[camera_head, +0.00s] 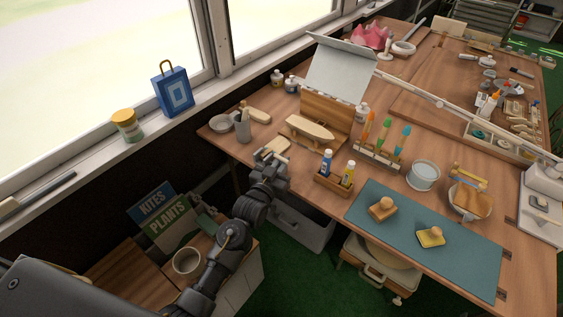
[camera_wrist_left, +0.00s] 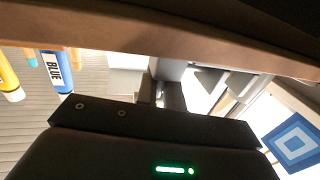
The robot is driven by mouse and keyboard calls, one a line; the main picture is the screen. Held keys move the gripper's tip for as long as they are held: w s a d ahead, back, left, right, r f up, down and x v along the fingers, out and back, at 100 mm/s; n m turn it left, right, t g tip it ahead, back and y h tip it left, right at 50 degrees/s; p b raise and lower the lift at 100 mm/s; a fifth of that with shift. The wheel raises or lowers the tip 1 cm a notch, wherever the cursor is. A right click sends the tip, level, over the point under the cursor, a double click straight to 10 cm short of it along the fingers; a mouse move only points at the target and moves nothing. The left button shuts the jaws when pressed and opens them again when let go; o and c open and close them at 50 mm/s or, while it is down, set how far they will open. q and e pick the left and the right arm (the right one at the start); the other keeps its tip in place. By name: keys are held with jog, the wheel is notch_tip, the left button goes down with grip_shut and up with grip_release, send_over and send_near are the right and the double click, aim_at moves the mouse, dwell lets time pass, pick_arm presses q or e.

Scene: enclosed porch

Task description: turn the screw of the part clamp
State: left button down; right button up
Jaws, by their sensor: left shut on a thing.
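My left gripper (camera_head: 268,160) is at the front edge of the workbench (camera_head: 222,137), in front of the wooden boat hull (camera_head: 310,128). It also shows in the left wrist view (camera_wrist_left: 168,97), where its dark fingers are shut on a small grey piece, seemingly the screw of the part clamp. The clamp is mostly hidden by the gripper in the head view, so its shape and the screw's turn cannot be told. A pale flat block (camera_head: 278,145) lies on the bench just beyond the gripper. My right gripper is not in view.
A wooden caddy (camera_head: 333,187) with blue and yellow bottles stands right of the gripper. A grey cup (camera_head: 243,127) with tools stands to its left. A teal mat (camera_head: 455,249) lies at the right. A grey bin (camera_head: 300,229) is below the bench.

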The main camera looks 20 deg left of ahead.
pick_arm(q)
jog(key=c, duration=1.7)
grip_release()
jog(key=s, duration=0.3)
jog(key=s+a, duration=0.1)
jog(key=s, duration=0.6)
jog(key=shift+s+a+b, duration=0.35)
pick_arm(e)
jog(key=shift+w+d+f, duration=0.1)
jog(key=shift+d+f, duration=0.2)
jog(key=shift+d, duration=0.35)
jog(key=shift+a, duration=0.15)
